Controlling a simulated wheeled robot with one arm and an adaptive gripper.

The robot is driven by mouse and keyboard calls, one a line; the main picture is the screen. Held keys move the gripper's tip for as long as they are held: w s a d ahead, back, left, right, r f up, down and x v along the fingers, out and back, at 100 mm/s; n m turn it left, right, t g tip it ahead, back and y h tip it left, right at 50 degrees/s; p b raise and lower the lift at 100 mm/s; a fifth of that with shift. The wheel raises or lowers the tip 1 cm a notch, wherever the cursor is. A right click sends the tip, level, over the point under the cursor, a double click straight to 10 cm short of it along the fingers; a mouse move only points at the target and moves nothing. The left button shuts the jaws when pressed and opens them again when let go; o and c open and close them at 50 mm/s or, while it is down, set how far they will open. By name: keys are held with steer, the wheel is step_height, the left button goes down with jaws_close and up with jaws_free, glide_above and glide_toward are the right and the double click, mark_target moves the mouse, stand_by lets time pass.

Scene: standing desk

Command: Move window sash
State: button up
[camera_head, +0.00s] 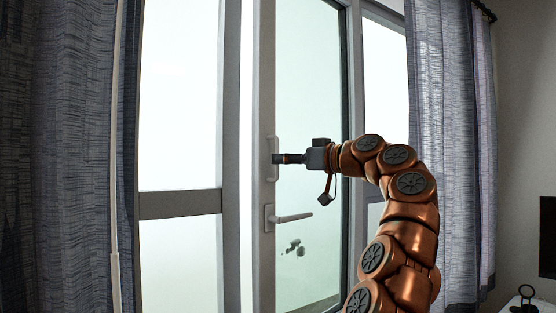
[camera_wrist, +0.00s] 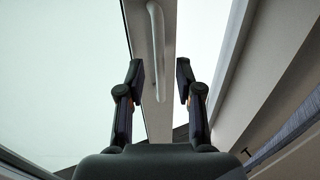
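The window sash (camera_head: 266,70) is a tall pale frame around a large frosted pane. A bright vertical strip shows between it and the frame to its left. A long upright pull handle (camera_wrist: 155,45) is on its stile and also shows in the head view (camera_head: 276,144). A lever handle (camera_head: 292,217) sits below it. My gripper (camera_head: 277,159) is level with the pull handle, in front of it. In the wrist view my gripper (camera_wrist: 160,78) has its fingers apart, and the handle lies along the gap between them. I cannot tell whether a finger touches it.
A fixed pane with a crossbar (camera_head: 180,204) is at the left. Grey curtains hang at the left (camera_head: 75,150) and right (camera_head: 442,90). A dark screen (camera_head: 547,237) and a small dark object (camera_head: 525,300) are at the lower right.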

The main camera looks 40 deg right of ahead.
steer(key=v, duration=0.9)
steer(key=shift+s, duration=0.2)
steer(key=shift+d, duration=0.1)
steer(key=w+a+f+g+y+p, duration=0.1)
steer(key=w+a+f+g+y, duration=0.2)
steer(key=a, duration=0.6)
steer(key=a+f+g+p, duration=0.1)
steer(key=a+f+g, duration=0.3)
steer(key=a+f, duration=0.55)
steer(key=a+f+g+p, duration=0.2)
steer(key=a+f+g, duration=0.2)
steer(key=a, duration=1.1)
steer(key=s+a+f+m+g+h+p, duration=0.15)
steer(key=s+a+f+g+h, duration=0.3)
steer(key=s+f, duration=0.8)
steer(key=s+d+f+m+g+h+p, duration=0.1)
steer(key=s+d+f+h, duration=0.1)
steer(key=s+f, duration=0.6)
steer(key=s+d+f+m+g+h+p, duration=0.1)
steer(key=s+d+f+g, duration=0.1)
steer(key=s+f, duration=0.7)
steer(key=shift+s+d+h, duration=0.2)
steer(key=shift+d+h, duration=0.15)
steer(key=shift+d, duration=0.3)
